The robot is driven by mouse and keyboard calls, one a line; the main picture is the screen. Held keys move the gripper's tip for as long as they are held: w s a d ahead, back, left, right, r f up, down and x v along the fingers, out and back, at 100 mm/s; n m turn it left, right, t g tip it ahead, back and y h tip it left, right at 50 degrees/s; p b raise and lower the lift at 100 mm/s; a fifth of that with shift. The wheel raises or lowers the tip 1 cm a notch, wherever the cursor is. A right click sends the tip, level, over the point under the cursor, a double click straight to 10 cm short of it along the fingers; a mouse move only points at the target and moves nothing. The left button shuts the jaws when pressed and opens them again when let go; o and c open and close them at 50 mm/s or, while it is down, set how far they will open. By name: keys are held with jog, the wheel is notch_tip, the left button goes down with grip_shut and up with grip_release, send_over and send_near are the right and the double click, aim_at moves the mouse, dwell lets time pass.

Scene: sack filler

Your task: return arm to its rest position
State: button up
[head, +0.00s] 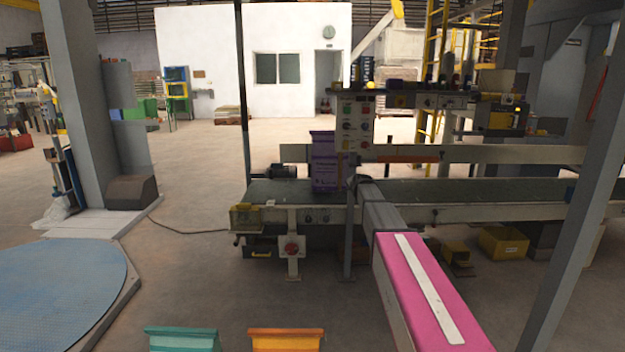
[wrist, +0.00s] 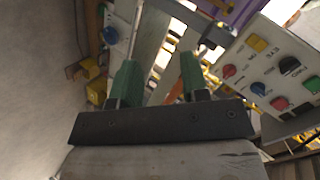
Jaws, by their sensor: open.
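My arm (head: 425,290), with a pink top and a white stripe, reaches from the lower right of the head view toward the control panel (head: 355,128). In the wrist view my gripper (wrist: 158,68) shows two green fingers spread apart, with nothing held between them. The panel (wrist: 285,72) is to the right of the fingers there, with red, blue, black, green and yellow knobs and buttons. The fingers look apart from it. In the head view the gripper itself is not clear at the arm's far end.
A purple sack (head: 323,165) stands upright on the conveyor (head: 470,192), left of the panel post. A grey pillar (head: 580,190) rises at right. Teal (head: 182,340) and orange (head: 286,340) items lie at the bottom edge. Open floor (head: 200,275) lies to the left.

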jog(key=s+f+n+g, duration=0.4)
jog(key=s+f, duration=0.3)
jog(key=s, duration=0.9)
jog(key=s+f+n+g, duration=0.3)
jog(key=s+f, duration=0.5)
jog(key=s, duration=0.8)
jog(key=s+f+n+g, duration=0.4)
jog(key=s+f, duration=0.4)
jog(key=s, duration=0.8)
jog(key=shift+s+a+n+g+h, duration=0.2)
jog(key=shift+s+n+g+h, duration=0.15)
jog(key=shift+g, duration=0.15)
